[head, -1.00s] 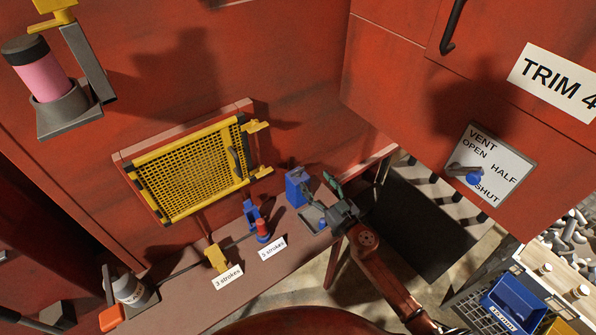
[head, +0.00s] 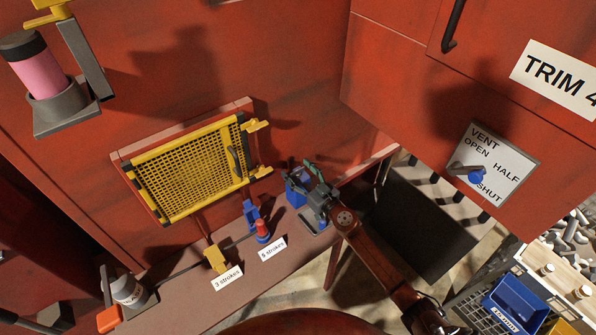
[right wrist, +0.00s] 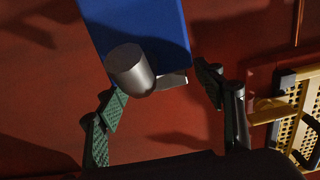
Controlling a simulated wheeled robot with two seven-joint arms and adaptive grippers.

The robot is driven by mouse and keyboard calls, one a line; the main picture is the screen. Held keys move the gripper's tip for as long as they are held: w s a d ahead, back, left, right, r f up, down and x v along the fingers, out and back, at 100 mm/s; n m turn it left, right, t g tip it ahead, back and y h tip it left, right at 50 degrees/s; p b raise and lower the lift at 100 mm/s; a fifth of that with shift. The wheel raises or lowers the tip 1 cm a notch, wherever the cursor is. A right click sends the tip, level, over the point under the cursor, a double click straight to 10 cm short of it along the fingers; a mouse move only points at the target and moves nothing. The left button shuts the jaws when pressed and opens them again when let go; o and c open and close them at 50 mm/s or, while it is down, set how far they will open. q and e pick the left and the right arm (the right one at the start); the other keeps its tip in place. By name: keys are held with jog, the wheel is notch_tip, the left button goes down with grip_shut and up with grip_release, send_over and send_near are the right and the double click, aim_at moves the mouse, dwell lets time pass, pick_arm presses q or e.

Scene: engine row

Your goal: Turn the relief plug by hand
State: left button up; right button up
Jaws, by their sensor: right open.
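A blue block (head: 293,197) stands at the right end of the red bench, partly hidden by my gripper. In the right wrist view the same block (right wrist: 150,28) fills the top middle. A short silver cylinder (right wrist: 130,70), which looks like the relief plug, sticks out from it. My right gripper (right wrist: 158,95) is open. Its two fingers lie left and right of the cylinder, the left one nearer, with no clear grip on it. In the head view my right gripper (head: 314,186) is beside the block. My left gripper is not in view.
A yellow mesh guard (head: 190,168) is on the wall left of the block. A blue lever with a red cap (head: 262,230) and a yellow lever (head: 215,257) stand on the bench (head: 180,285). A vent plate (head: 505,165) is at right.

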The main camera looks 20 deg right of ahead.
jog(key=shift+c, duration=0.5)
jog(key=c, duration=1.1)
